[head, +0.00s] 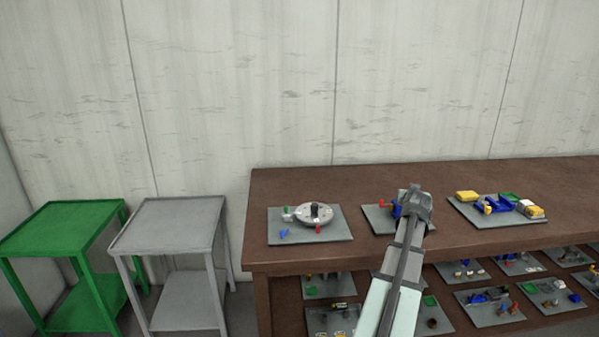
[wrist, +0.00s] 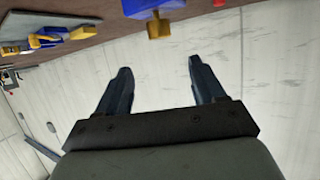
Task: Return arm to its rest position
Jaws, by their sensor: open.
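My arm reaches up from the bottom of the head view to the brown table (head: 350,178). My gripper (head: 416,192) is at the middle plate (head: 376,220), in front of part of it. In the wrist view my gripper (wrist: 160,66) shows two dark fingers spread apart with nothing between them. A blue part (wrist: 150,6) with a yellow block (wrist: 159,26) is beyond the fingertips, apart from them. In the head view, a blue part (head: 396,210) and a red part (head: 382,203) show beside my gripper. The rest of that plate is partly hidden by my arm.
A left plate (head: 337,237) bears a round grey disc (head: 314,213) and small coloured parts. A right plate (head: 470,213) holds yellow, blue and green parts. Shelves below hold several more plates. A green stand (head: 60,215) and a grey stand (head: 170,225) are empty on top.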

